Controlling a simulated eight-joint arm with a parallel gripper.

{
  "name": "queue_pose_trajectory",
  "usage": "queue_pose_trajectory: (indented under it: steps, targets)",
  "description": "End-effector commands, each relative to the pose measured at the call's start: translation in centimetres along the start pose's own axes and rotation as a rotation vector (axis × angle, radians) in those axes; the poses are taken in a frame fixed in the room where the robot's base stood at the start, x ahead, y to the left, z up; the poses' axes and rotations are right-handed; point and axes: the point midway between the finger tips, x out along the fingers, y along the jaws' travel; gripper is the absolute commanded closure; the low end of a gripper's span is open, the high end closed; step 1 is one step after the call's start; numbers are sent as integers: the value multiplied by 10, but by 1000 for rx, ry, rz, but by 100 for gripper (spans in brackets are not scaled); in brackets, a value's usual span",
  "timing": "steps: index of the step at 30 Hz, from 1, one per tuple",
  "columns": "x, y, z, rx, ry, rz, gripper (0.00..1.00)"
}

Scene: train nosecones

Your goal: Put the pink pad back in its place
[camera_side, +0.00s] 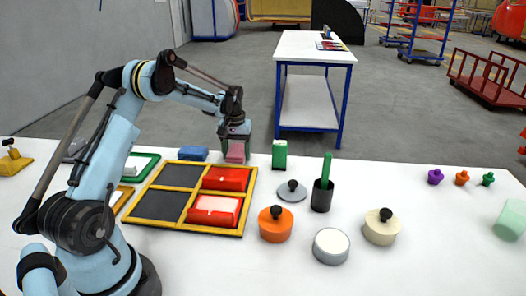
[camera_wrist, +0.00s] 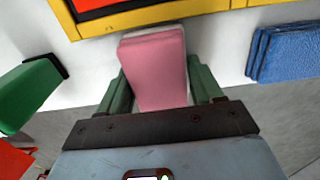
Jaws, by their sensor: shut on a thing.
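The pink pad (camera_side: 236,154) is held between the green fingers of my gripper (camera_side: 236,146), close above the white table behind the yellow-framed tray. In the wrist view the pink pad (camera_wrist: 155,70) fills the space between both fingers (camera_wrist: 160,90), its pale end towards the tray. The yellow-framed tray (camera_side: 180,229) has dark compartments on its left side and red blocks in its right side. Its edge (camera_wrist: 215,10) shows in the wrist view. I cannot tell whether the pad touches the table.
A blue pad (camera_side: 193,153) lies left of my gripper, and a green block (camera_side: 279,155) stands to the right. A black cup (camera_side: 321,196) with a green stick and several knobbed lids stand right of the tray. The table's right-middle is mostly clear.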

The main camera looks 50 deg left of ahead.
Motion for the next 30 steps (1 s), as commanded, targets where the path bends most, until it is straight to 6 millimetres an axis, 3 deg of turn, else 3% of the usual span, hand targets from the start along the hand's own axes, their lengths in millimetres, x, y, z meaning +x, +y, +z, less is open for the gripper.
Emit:
queue_pose_trajectory:
  steps: [8, 9, 13, 23, 30]
  targets:
    - [3, 0, 0, 0, 0, 0, 73]
    - [3, 0, 0, 0, 0, 0, 28]
    - [2, 0, 0, 0, 0, 0, 9]
    - [0, 0, 0, 0, 0, 0, 9]
    - [-33, 0, 0, 0, 0, 0, 9]
